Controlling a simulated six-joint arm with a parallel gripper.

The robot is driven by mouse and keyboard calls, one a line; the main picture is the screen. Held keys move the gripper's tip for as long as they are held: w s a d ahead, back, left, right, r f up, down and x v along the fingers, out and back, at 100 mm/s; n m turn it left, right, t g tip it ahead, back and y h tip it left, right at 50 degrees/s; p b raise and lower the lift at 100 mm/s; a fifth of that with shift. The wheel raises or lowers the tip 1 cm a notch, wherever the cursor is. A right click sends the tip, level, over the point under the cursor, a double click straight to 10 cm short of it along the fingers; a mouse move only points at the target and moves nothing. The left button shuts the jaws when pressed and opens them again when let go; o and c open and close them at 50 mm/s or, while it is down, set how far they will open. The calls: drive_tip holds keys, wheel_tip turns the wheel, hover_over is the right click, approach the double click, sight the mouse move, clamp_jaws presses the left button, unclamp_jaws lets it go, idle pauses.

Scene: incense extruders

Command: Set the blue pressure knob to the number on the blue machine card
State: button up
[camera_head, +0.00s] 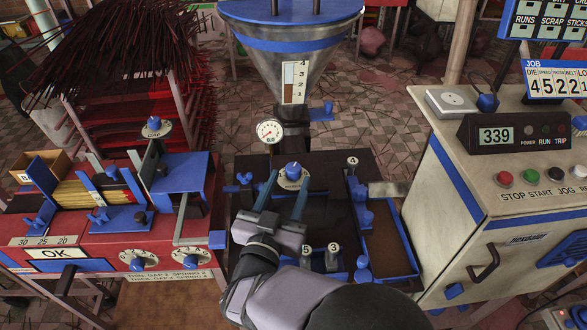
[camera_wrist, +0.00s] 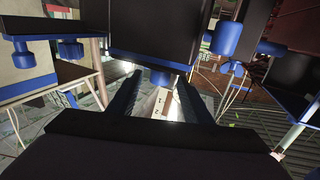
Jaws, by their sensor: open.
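A blue knob (camera_head: 293,168) sits on a round cream dial on the dark machine top, below the pressure gauge (camera_head: 270,130). The dial's numbers and the knob's pointer are too small to read. My gripper (camera_head: 287,180) is open, reaching from the front with one finger toward each side of this knob. I cannot tell whether they touch it. In the wrist view a blue knob (camera_wrist: 161,77) shows between my fingers, under a dark block. The blue-edged job card (camera_head: 556,84) at upper right has columns headed DIE, SPEED, PRESS and BELT, with digits reading 4, 5, 2, 2, 1.
The hopper (camera_head: 290,60) with a level scale stands behind the dial. Numbered levers (camera_head: 333,252) stand close to my wrist. The red machine (camera_head: 110,240) with its own blue knobs is at left. The control cabinet (camera_head: 500,230) with a 339 display is at right.

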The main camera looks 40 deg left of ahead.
sight(291, 177)
drive_tip(key=shift+x, duration=2.35)
drive_tip(key=shift+c, duration=0.3)
drive_tip(key=c, duration=1)
